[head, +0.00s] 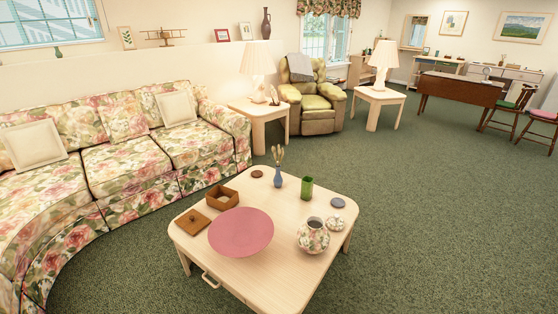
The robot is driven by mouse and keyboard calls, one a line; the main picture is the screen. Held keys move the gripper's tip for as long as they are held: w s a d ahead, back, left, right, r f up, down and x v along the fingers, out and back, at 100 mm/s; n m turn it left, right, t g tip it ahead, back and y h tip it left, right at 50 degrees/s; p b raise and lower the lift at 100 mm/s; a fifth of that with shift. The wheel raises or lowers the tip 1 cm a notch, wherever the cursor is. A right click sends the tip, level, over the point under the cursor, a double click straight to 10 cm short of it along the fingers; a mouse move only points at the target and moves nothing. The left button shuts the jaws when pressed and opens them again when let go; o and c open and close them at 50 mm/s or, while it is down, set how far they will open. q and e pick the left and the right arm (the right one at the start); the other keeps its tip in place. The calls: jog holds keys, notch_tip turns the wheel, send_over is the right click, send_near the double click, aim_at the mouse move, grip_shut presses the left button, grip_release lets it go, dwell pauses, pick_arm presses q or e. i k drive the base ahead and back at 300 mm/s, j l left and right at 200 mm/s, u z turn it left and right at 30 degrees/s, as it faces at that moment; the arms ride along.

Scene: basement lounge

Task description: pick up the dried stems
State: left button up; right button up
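The dried stems (279,157) are pale, thin stalks standing upright in a small blue vase (278,178). The vase is near the back edge of the light wooden coffee table (277,276), in the middle of the head view. Neither of my grippers shows in this view.
The table also bears a pink round disc (241,232), an open wooden box (222,199), its lid (193,222), a green cup (307,187), a floral pot (313,237) and a small lidded dish (336,225). A floral sofa (130,167) stands left. Carpet to the right is clear.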

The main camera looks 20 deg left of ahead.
aim_at(278, 165)
jog(key=i+l+z, duration=0.4)
jog(key=i+l, duration=0.2)
jog(key=i+l+z, duration=0.4)
jog(key=i+l, duration=0.15)
jog(key=i, duration=0.15)
jog(key=i+u, duration=0.2)
jog(key=i, duration=1.8)
jog(key=i+u, duration=0.3)
jog(key=i, duration=0.25)
jog(key=i+l+u, duration=0.15)
jog(key=i+u, duration=0.15)
jog(key=i, duration=0.2)
jog(key=i+l+u, duration=0.35)
jog(key=i, duration=0.15)
jog(key=i+j, duration=0.05)
jog(key=j, duration=0.05)
